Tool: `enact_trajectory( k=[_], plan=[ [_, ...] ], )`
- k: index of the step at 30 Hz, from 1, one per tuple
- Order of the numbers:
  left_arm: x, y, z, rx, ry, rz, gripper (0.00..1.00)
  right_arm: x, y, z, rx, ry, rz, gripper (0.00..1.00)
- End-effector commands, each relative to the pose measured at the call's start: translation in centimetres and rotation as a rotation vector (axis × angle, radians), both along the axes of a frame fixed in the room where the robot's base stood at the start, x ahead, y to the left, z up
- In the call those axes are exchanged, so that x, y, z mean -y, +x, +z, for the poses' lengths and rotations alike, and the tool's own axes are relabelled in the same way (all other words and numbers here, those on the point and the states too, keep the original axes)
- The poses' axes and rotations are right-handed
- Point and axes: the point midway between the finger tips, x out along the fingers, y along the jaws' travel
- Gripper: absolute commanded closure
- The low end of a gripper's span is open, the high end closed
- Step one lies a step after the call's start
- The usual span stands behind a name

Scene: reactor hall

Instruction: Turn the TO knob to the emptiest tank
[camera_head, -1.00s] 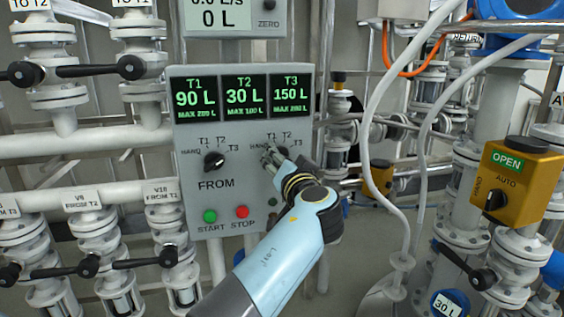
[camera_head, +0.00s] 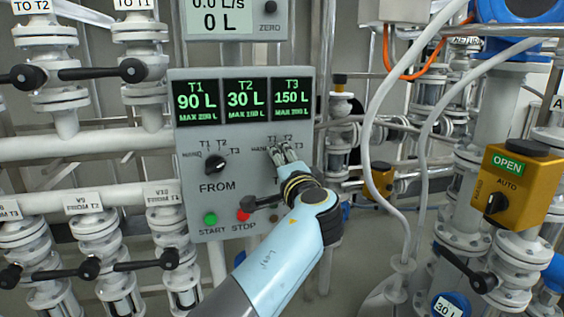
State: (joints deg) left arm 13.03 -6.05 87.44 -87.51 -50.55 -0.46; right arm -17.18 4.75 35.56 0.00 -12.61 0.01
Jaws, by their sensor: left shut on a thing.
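The control panel (camera_head: 182,150) has a T1 display (camera_head: 195,101) reading 90 L, a T2 display (camera_head: 245,99) reading 30 L and a T3 display (camera_head: 292,97) reading 150 L. The lower left holds the black FROM knob (camera_head: 215,164). My left gripper (camera_head: 287,152) is at the TO dial on the right, its fingers shut around the TO knob. The fingers hide that knob, so its pointer direction cannot be read. Its position labels show just above the fingers. My right gripper is not in view.
Below the dials are a green START button (camera_head: 210,219) and a red STOP button (camera_head: 243,215). A dark bar (camera_head: 264,203) shows beside my wrist. White valves with black handles (camera_head: 88,267) stand at left. A yellow OPEN/AUTO box (camera_head: 516,185) and hanging white hoses (camera_head: 371,170) are at right.

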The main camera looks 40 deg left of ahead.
Motion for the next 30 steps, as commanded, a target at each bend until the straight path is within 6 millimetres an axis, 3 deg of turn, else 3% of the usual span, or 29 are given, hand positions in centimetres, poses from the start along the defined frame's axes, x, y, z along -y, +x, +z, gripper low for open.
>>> enact_trajectory(
  k=[15, 30],
  plan=[
    [0.1, 0.0, 0.2, -0.325, 0.274, -0.003, 0.85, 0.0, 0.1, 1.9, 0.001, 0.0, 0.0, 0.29],
    [0.1, 0.0, 0.0, -0.437, 0.368, -0.003, 0.85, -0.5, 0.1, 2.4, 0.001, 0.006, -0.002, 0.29]
  ],
)
